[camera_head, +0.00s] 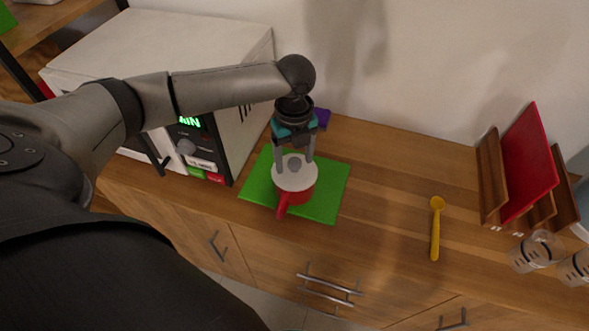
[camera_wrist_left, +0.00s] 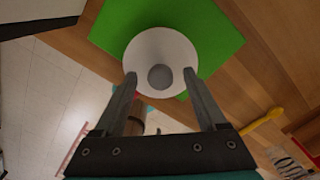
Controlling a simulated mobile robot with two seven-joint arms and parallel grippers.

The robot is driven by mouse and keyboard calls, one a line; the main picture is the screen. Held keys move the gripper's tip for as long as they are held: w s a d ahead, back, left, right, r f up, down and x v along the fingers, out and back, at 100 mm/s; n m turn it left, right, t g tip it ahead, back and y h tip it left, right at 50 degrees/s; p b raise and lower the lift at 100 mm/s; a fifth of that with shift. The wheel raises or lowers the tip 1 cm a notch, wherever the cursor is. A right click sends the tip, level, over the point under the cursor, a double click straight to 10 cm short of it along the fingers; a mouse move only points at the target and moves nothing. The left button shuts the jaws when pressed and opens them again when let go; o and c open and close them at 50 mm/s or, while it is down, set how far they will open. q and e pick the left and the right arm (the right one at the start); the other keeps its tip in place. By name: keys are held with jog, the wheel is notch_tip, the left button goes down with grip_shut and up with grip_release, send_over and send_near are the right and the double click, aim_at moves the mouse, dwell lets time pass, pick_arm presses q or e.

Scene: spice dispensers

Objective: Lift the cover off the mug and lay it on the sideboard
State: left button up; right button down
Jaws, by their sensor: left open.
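A red mug (camera_head: 296,196) stands on a green mat (camera_head: 327,200) on the wooden sideboard (camera_head: 385,180), its handle pointing toward the front. A white round cover (camera_head: 300,178) with a grey knob (camera_head: 294,166) lies on top of the mug. My left gripper (camera_head: 293,165) is above the cover, pointing down, with its fingers apart on either side of the knob. In the left wrist view the open left gripper (camera_wrist_left: 160,76) has its fingertips over the cover (camera_wrist_left: 160,50), with the grey knob (camera_wrist_left: 160,77) between them, not gripped. My right gripper does not show.
A white microwave (camera_head: 190,60) with a lit display stands left of the mat. A yellow spoon (camera_head: 436,230) lies to the right. A wooden rack with a red board (camera_head: 527,165) and glass jars (camera_head: 535,251) stand at the far right. The sideboard between mat and spoon is clear.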

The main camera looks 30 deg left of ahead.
pick_arm(q)
grip_shut()
dwell(0.5)
jog(key=shift+r, duration=0.15)
